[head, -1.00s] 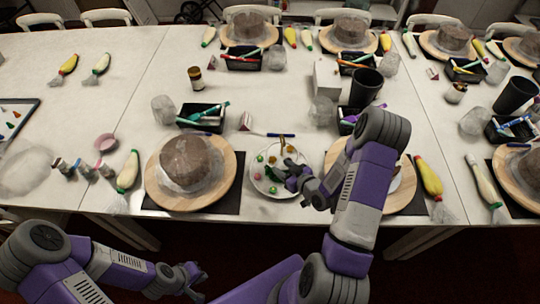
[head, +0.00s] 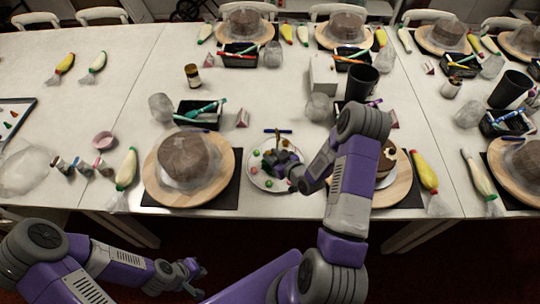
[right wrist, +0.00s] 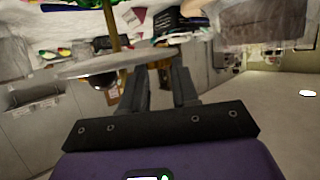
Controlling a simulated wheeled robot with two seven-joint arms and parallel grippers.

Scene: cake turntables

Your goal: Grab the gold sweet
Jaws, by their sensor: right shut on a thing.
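The white plate (head: 262,185) stands near the table's front edge, between two cake turntables, with several small coloured sweets on it. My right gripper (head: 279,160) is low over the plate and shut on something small. Its fingers (right wrist: 160,88) stand a little apart in the right wrist view, and what they hold is mostly hidden, so I cannot make out its colour. I cannot clearly pick out the gold sweet. My left gripper (head: 194,277) is open and empty, in front of the table and below its edge.
A wrapped cake on a turntable (head: 160,190) stands left of the plate. Another turntable (head: 400,187) stands to the right, partly behind my right arm. A blue-ended tool (head: 278,130) lies just behind the plate. A black tray (head: 198,113) is farther back.

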